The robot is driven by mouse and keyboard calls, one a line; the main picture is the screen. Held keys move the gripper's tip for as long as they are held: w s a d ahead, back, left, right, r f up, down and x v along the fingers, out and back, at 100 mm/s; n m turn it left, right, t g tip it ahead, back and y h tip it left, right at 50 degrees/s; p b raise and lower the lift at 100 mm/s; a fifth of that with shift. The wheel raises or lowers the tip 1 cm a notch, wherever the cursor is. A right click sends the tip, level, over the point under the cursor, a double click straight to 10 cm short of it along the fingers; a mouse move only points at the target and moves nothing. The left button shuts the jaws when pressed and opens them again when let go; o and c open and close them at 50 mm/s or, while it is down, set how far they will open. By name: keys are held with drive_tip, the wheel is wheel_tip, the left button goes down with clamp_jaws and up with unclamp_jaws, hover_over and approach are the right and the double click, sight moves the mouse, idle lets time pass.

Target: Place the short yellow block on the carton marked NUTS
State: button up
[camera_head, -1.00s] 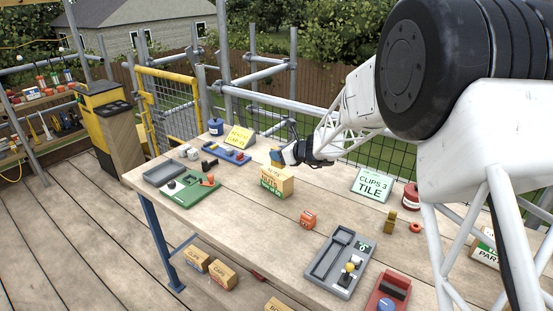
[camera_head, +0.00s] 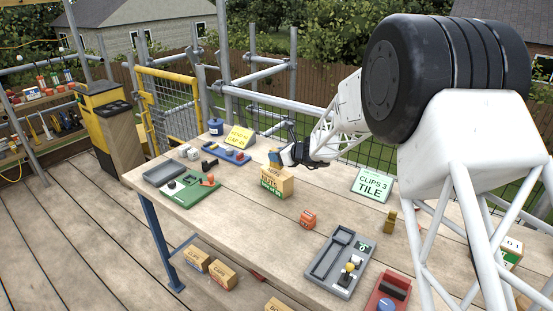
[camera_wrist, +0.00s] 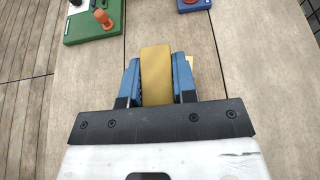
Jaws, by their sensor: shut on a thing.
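My gripper (camera_wrist: 156,82) is shut on a yellow block, with a blue finger on each side. The yellow block (camera_wrist: 156,68) shows between the fingers in the wrist view; in the head view it is mostly hidden by the gripper. The carton marked NUTS (camera_head: 276,184) stands on the bench, a tan box with a green label. In the head view my gripper (camera_head: 275,157) is right over its top. I cannot tell whether the block touches the carton. A small pale edge beside the right finger in the wrist view may be the carton.
A green tray (camera_head: 196,197) and a blue tray (camera_head: 226,153) lie to the left.

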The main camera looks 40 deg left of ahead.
drive_tip(key=shift+f, duration=0.7)
drive_tip(key=shift+f, duration=0.1)
drive_tip(key=o, duration=0.9)
drive_tip(key=v, duration=1.2)
drive_tip(key=shift+d, duration=0.1)
idle(0.3)
